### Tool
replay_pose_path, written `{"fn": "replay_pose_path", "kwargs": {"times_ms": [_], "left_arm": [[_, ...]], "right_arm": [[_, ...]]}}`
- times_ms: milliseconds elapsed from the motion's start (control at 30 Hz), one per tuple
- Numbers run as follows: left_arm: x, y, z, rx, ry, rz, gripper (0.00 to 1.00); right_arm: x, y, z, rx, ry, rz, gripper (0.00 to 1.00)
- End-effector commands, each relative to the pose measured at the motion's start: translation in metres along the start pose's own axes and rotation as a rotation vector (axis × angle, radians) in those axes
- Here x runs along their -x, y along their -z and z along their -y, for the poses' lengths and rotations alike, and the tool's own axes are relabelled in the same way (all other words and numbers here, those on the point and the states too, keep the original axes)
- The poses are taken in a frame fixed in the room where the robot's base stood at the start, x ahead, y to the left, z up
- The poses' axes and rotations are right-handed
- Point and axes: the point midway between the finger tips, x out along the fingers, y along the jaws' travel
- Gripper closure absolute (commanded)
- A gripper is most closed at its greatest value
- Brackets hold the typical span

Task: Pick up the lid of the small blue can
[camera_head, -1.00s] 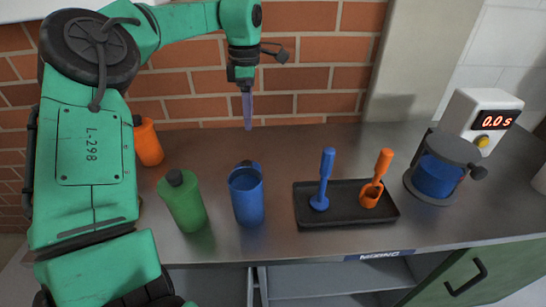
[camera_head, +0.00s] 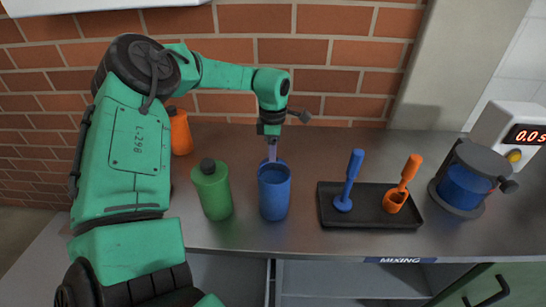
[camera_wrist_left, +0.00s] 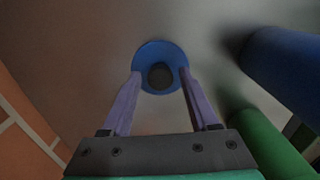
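The lid (camera_wrist_left: 160,74) is a round blue disc with a dark knob, lying on the counter behind the open-topped blue can (camera_head: 274,195). In the head view the can and my gripper hide most of it. My left gripper (camera_head: 270,152) points down over the lid. In the left wrist view its two pale purple fingers (camera_wrist_left: 160,76) are spread, with the tips at opposite sides of the lid and the knob between them. I cannot tell whether they touch it. The blue can also shows at the right of that view (camera_wrist_left: 290,65). My right gripper is not in view.
A green bottle (camera_head: 213,192) stands left of the blue can, an orange bottle (camera_head: 181,133) further back. A black tray (camera_head: 335,218) holds a blue and an orange tool. A blue jar device (camera_head: 464,188) with a timer is at right. A brick wall closes the back.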

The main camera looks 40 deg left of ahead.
Motion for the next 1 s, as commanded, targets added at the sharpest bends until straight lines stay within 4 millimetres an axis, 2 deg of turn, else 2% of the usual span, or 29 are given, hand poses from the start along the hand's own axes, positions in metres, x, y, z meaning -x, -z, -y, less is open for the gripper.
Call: {"fn": "replay_pose_path", "kwargs": {"times_ms": [33, 100, 133, 467, 567, 700, 833, 933, 1000], "left_arm": [[0.0, 0.0, 0.0, 0.0, 0.0, 0.0, 0.64], [0.0, 0.0, 0.0, 0.0, 0.0, 0.0, 0.9], [0.0, 0.0, 0.0, 0.0, 0.0, 0.0, 1.0], [0.006, 0.0, -0.001, 0.0, -0.002, 0.001, 1.0], [0.025, -0.001, -0.001, 0.001, -0.006, 0.003, 1.0], [0.062, -0.001, -0.002, 0.001, -0.007, 0.002, 1.0], [0.091, -0.001, 0.0, 0.003, -0.003, 0.001, 1.0], [0.108, -0.001, 0.006, 0.052, 0.0, 0.002, 1.0], [0.119, -0.002, 0.016, 0.135, 0.002, 0.004, 1.0]], "right_arm": [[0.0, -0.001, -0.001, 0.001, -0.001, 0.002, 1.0], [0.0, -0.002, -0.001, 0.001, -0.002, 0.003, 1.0], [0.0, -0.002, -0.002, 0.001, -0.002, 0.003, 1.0], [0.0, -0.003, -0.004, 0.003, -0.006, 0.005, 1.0], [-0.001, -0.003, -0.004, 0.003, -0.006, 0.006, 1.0], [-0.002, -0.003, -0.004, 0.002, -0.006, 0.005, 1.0], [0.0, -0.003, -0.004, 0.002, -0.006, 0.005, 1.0], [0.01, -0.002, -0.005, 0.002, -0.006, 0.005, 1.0], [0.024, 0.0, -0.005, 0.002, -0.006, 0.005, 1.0]]}}
